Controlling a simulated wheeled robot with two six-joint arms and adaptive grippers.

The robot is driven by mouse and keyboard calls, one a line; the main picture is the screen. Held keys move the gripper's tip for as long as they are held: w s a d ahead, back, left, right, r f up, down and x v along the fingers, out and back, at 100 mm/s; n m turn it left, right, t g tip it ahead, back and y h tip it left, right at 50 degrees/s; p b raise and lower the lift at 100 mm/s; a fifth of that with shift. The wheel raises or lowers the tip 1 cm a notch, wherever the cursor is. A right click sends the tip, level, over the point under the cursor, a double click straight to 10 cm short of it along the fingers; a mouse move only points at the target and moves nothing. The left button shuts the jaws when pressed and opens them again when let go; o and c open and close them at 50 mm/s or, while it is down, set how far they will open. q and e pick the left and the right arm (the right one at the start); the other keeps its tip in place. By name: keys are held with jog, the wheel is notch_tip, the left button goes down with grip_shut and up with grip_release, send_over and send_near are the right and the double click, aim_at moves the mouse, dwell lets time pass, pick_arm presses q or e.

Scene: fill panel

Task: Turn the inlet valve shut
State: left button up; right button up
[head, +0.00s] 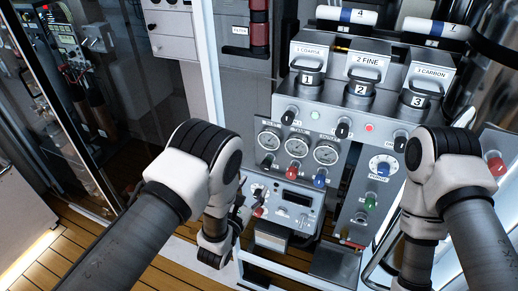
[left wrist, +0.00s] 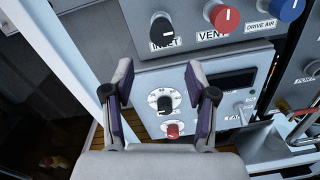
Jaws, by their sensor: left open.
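The inlet valve is the black knob marked INLET, with a white line near its top, in the left wrist view (left wrist: 162,31). In the head view the inlet knob (head: 268,160) sits below the left gauge. My left gripper (left wrist: 158,76) is open and empty, with its fingers reaching toward the panel just below the inlet knob and apart from it. In the head view the left gripper (head: 240,207) is partly hidden behind my forearm. My right arm comes in at the right, but its fingers do not show.
A red vent knob (left wrist: 222,17) and a blue drive air knob (left wrist: 290,9) are right of the inlet. Below is a lower unit with a black dial (left wrist: 165,104) and a red knob (left wrist: 173,130). A white frame post (left wrist: 68,62) stands at the left.

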aim_at(264, 168)
pick_arm(q)
jog(key=w+d, duration=0.1)
jog(key=w, duration=0.1)
jog(key=w+d+r+p, duration=0.1)
jog(key=w+d, duration=0.1)
jog(key=w, duration=0.1)
jog(key=shift+w+r, duration=0.35)
jog(key=shift+r, duration=0.05)
jog(key=shift+w+r, duration=0.1)
jog(key=shift+w, duration=0.1)
jog(key=shift+a, duration=0.1)
jog(key=shift+w, duration=0.1)
grip_shut()
pick_arm(e)
jog(key=r, duration=0.2)
jog(key=a+r, duration=0.1)
jog(key=shift+s, duration=0.35)
